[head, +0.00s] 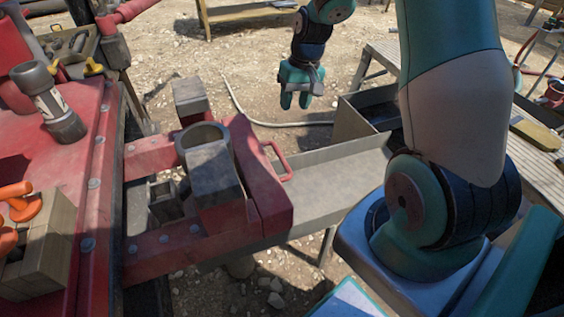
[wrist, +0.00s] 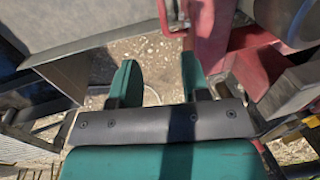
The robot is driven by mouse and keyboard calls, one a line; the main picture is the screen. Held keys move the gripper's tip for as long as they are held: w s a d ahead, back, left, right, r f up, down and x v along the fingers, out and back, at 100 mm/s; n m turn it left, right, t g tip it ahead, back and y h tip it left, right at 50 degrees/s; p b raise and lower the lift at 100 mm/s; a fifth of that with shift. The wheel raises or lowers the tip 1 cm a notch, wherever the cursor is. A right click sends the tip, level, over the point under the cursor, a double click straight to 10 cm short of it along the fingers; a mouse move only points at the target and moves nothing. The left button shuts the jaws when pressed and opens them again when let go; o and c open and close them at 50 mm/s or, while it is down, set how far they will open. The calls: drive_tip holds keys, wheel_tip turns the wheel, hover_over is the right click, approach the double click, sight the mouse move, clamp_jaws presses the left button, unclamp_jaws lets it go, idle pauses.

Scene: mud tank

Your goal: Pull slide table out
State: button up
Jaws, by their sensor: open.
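The red slide table (head: 262,190) carries a grey block and a round collar. It sits on two red rails (head: 165,240) running from the red machine, with a gap between its front part and the machine body. A thin red loop handle (head: 281,162) is on its right-hand face; it also shows in the wrist view (wrist: 163,16), above and beyond the fingertips. My gripper (head: 295,103) points down, behind the handle in the head view. Its two teal fingers (wrist: 157,65) are apart, with only gravel visible between them. It does not touch the handle.
A grey metal trough (head: 335,180) extends right from under the slide table, with an upright plate (head: 352,122) behind it. A hose (head: 255,121) lies on the gravel. The red machine deck (head: 60,165) holds a flashlight (head: 50,105) and a wooden block (head: 42,250).

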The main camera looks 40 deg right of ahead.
sight(282, 156)
drive_tip(key=a+f+b, duration=0.1)
drive_tip(key=f, duration=0.4)
drive_tip(key=a+f, duration=0.1)
drive_tip(key=f, duration=0.5)
drive_tip(key=w+a+f+b, duration=0.1)
drive_tip(key=f, duration=0.4)
drive_tip(key=shift+a+f+b, duration=0.15)
drive_tip(key=shift+f+b, duration=0.15)
drive_tip(key=shift+f, duration=0.05)
clamp_jaws()
